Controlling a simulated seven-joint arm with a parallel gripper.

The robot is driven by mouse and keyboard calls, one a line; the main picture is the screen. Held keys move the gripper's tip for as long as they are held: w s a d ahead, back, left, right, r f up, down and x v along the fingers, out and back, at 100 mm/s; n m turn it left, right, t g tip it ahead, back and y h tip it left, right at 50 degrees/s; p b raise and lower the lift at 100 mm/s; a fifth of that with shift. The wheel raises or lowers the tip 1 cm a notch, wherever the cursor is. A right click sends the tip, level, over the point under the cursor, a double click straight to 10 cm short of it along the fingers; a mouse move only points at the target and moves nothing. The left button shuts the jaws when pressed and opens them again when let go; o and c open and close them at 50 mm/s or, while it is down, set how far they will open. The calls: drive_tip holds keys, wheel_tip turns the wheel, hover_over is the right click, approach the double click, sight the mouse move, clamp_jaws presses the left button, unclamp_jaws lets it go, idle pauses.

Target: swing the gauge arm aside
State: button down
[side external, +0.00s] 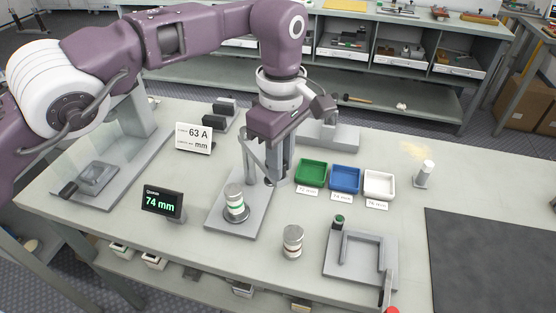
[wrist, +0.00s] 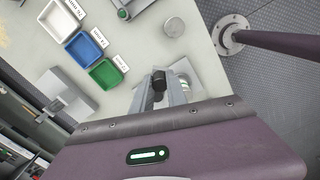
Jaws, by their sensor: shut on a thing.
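The gauge stands on a grey base plate (side external: 218,238) near the table's middle. A banded cylindrical fuse (side external: 235,198) stands upright on it; its end also shows beside the fingers in the wrist view (wrist: 187,84). The grey gauge arm (side external: 249,158) rises behind the fuse, partly hidden by my gripper. My gripper (side external: 276,180) points down at the plate's right rear, to the right of the fuse. In the wrist view its fingers (wrist: 166,90) are shut around a dark handle (wrist: 158,82), apparently the gauge arm's. A display (side external: 161,203) to the left reads 74 mm.
Green (side external: 311,173), blue (side external: 345,179) and white (side external: 379,184) trays stand right of my gripper. A grey fixture (side external: 335,263) sits at front right. A sign (side external: 194,138) reads 63 A. Table around the white cylinder (side external: 425,173) is clear.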

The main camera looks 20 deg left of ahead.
drive_tip(key=c, duration=1.3)
unclamp_jaws()
